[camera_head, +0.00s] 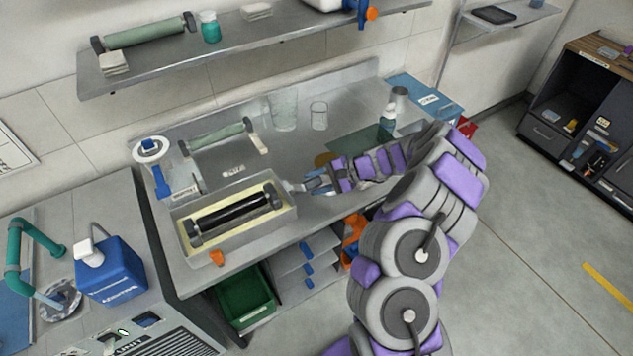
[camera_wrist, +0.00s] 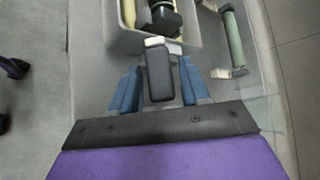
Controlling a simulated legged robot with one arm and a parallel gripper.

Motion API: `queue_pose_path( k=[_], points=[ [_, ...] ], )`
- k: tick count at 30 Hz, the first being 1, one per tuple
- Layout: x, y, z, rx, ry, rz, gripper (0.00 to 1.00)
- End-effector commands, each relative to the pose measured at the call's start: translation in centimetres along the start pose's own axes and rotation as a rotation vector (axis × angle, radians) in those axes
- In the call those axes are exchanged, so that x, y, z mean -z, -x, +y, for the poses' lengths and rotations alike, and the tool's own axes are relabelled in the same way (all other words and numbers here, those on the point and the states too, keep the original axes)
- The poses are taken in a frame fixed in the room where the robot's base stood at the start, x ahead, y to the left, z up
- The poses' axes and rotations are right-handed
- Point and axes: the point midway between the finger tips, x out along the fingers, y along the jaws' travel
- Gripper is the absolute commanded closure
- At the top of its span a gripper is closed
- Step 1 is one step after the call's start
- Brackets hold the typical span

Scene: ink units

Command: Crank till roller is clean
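A black roller (camera_head: 235,211) lies across a grey tray (camera_head: 291,213) with a pale yellowish inside, on the metal bench. Its surface looks dark along its whole length. It also shows in part at the top of the wrist view (camera_wrist: 164,18). A crank with a dark grip (camera_wrist: 160,75) sticks out from the tray's end nearest my gripper. My gripper (camera_head: 318,183) is at this crank. In the wrist view, its two blue fingers (camera_wrist: 158,88) stand on either side of the grip, with narrow gaps showing. The crank grip is mostly hidden in the head view.
A green roller (camera_head: 218,134) on a stand lies behind the tray. Clear glass vessels (camera_head: 284,110) and a bottle (camera_head: 387,118) stand farther back. An orange knob (camera_head: 217,258) is at the tray's front. A shelf (camera_head: 270,38) hangs above the bench.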

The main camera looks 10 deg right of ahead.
Motion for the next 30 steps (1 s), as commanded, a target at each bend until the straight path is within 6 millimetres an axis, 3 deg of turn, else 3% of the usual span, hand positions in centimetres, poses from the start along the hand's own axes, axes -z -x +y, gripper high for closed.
queue_pose_path(
  k=[14, 30],
  points=[
    [0.02, 0.0, 0.05, -0.001, 0.0, 0.0, 1.0],
    [-0.5, 0.4, -0.01, -0.025, -0.024, 0.001, 1.0]
  ],
)
